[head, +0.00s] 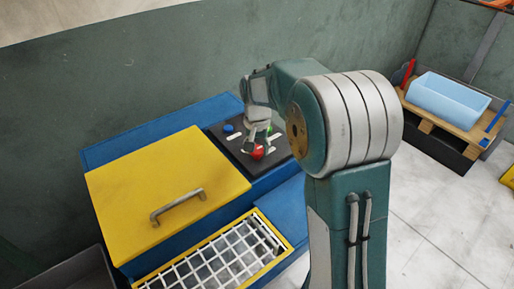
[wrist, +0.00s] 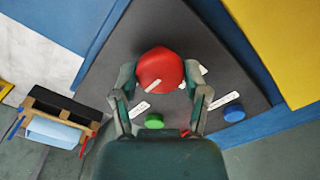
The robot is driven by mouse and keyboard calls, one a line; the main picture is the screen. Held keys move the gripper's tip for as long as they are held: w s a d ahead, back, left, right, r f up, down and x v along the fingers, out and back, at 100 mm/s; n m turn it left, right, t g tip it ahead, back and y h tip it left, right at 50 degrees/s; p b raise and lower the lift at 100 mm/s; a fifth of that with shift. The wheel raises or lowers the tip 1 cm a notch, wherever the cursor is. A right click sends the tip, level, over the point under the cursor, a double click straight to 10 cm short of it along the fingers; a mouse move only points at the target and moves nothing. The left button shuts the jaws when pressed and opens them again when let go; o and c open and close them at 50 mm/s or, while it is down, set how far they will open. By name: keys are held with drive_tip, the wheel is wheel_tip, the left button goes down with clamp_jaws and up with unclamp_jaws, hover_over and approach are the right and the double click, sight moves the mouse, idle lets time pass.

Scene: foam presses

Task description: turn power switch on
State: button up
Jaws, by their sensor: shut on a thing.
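A red round knob (head: 257,153), which looks like the power switch, sits on the dark control panel (head: 226,142). It also shows in the wrist view (wrist: 160,67), with a short white mark lying slantwise on its top. My gripper (head: 259,139) points down at the panel. In the wrist view my gripper (wrist: 158,76) has one finger on each side of the knob and is shut on it. A green button (wrist: 154,121) and a blue button (wrist: 234,114) are on the same panel, beside white labels.
The panel is on a blue machine (head: 110,150) beside a yellow lid (head: 165,185) with a metal handle (head: 178,205). A white grid (head: 215,262) in a yellow frame is in front. A light blue bin (head: 448,97) rests on a pallet at right. Floor between is clear.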

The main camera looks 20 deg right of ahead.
sight(256, 149)
drive_tip(key=shift+f, duration=0.1)
drive_tip(key=o, duration=1.1)
drive_tip(key=shift+o, duration=0.2)
wheel_tip(256, 149, up, 12)
drive_tip(key=shift+a, duration=0.1)
